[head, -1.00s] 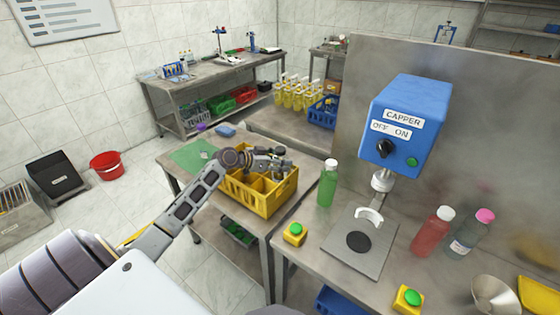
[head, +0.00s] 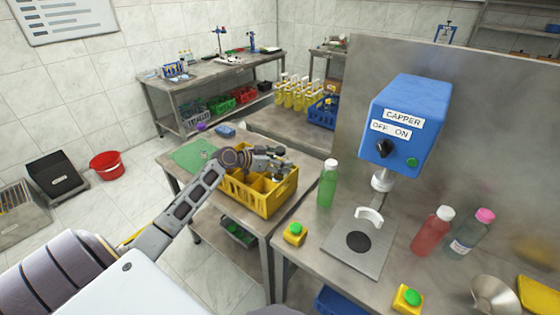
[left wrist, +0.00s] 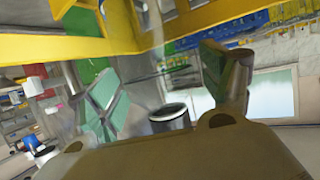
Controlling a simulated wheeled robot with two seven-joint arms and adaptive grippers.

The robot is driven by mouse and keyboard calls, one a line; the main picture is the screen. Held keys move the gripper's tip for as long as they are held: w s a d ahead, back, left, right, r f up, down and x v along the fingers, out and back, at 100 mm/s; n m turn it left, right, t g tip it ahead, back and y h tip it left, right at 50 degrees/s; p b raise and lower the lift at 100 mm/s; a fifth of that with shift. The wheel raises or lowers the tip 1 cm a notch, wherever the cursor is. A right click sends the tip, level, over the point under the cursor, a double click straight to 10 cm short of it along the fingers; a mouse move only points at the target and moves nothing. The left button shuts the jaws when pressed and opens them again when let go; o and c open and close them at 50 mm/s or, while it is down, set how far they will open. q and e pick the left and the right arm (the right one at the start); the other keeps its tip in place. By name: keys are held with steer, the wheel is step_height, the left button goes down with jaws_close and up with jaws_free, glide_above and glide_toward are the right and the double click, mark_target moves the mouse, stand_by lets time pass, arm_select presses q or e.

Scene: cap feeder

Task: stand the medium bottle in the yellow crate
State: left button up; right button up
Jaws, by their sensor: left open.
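The yellow crate (head: 265,200) with open compartments stands on the side table. Its yellow wall also shows in the left wrist view (left wrist: 60,47). My left gripper (head: 272,160) is over the crate, low at its top, with its fingers apart. In the left wrist view a grey cylinder with a dark top (left wrist: 169,115) shows between the spread fingers; I cannot tell whether it is the medium bottle. A green bottle with a white cap (head: 327,184) stands upright on the bench right of the crate. My right gripper is not in view.
The blue capper (head: 408,125) stands over a plate (head: 355,255) on the bench. A red bottle (head: 433,232), a grey bottle with a pink cap (head: 471,234), two green-button boxes and a funnel (head: 494,295) are nearby. A green mat (head: 193,154) lies left of the crate.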

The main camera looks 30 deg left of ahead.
arm_select(q)
steer(key=shift+v, duration=1.35)
steer(key=b+v, duration=0.1)
steer(key=v, duration=0.8)
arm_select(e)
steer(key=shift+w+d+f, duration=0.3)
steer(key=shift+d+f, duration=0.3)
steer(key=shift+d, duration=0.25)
arm_select(q)
steer(key=shift+s+a, duration=0.15)
steer(key=shift+a, duration=0.05)
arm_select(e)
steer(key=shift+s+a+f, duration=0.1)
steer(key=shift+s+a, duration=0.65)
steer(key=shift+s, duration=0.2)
